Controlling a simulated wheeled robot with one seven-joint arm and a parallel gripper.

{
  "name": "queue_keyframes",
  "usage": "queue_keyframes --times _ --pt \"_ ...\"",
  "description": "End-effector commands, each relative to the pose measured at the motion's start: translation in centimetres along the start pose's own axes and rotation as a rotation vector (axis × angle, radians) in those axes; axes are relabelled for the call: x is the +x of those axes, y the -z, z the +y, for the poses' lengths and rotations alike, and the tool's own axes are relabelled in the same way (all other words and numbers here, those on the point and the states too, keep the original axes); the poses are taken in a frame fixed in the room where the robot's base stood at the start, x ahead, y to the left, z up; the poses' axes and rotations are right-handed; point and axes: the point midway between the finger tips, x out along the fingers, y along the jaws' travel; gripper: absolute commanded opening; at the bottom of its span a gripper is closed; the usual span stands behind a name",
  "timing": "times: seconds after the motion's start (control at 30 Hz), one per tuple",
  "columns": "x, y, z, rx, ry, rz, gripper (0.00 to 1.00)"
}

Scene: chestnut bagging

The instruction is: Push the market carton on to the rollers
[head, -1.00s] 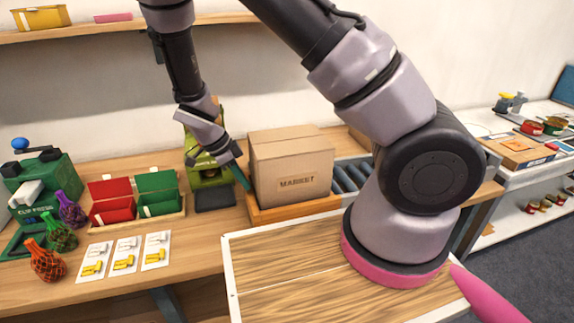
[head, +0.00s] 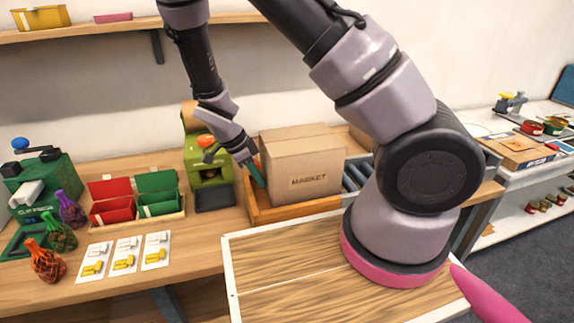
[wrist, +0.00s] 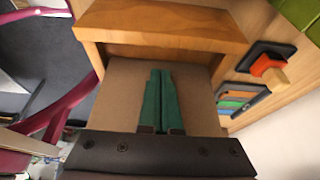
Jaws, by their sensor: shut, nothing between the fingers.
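The market carton (head: 303,168) is a closed brown box with MARKET on its front. It stands upright in a shallow wooden tray (head: 290,212), with a gap at the tray's left end. The grey rollers (head: 356,174) lie just right of it, partly hidden by my arm. My gripper (head: 259,176) is shut and empty, with its green fingers pointing down at the carton's left side. In the wrist view the shut green fingers (wrist: 158,100) lie in front of the carton's plain cardboard face (wrist: 112,92). They look close against it; exact contact is hard to see.
A green machine (head: 212,175) stands left of the tray. Further left are a red bin (head: 112,210), a green bin (head: 158,205), several cards of clips and netted bags. A second cardboard box shows partly behind my arm. A wood-topped surface (head: 300,265) is in front.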

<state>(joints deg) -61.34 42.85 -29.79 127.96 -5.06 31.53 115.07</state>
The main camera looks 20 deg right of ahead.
Motion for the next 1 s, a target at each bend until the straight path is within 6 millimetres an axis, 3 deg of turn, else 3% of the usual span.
queue_keyframes --times 1.0 --pt "2.4 5.7 0.0 0.003 -0.001 0.0 0.0"
